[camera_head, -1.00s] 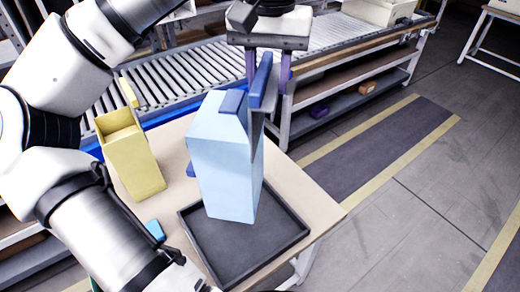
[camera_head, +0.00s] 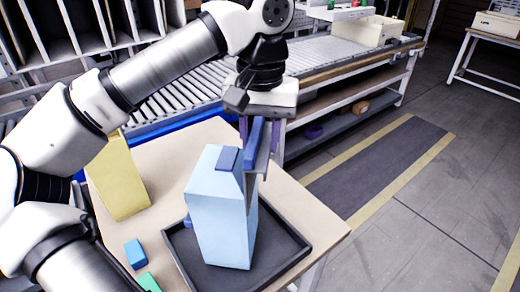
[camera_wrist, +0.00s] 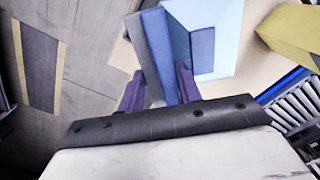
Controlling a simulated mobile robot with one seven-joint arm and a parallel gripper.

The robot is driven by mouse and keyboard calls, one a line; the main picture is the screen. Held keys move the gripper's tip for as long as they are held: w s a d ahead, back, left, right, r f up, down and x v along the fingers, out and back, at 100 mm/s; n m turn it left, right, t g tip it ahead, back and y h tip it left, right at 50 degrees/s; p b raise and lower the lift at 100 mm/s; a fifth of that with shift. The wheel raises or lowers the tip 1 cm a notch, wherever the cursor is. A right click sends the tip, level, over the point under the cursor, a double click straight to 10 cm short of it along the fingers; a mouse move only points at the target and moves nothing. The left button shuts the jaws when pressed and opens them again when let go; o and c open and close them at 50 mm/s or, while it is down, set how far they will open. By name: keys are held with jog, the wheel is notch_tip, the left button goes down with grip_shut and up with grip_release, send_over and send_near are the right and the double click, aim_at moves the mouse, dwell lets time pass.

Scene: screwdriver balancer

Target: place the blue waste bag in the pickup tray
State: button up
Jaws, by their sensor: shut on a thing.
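The light blue waste bag (camera_head: 221,215) is upright, box-shaped, with a darker blue top and an upright blue tab (camera_head: 254,145). My gripper (camera_head: 259,148) is above its right side, with the purple fingers shut on the tab. In the wrist view, the gripper (camera_wrist: 159,90) has the blue tab between its fingers, and the pale bag (camera_wrist: 222,18) is beyond it. The dark pickup tray (camera_head: 292,262) is on the table below. The bag's base appears within the tray's rim; I cannot tell whether it touches the tray floor. The tray's front edge is cut off.
A blue block (camera_head: 135,253) and a green block (camera_head: 149,282) lie left of the tray. A roller conveyor (camera_head: 180,85) runs behind the table. Open floor (camera_head: 420,235) is at right.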

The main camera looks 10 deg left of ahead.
jog(key=shift+f, duration=0.3)
jog(key=shift+f, duration=0.2)
jog(key=o, duration=1)
jog(key=shift+r, duration=0.15)
notch_tip(320, 180, up, 12)
jog(key=shift+r+p, duration=0.1)
jog(key=shift+p, duration=0.3)
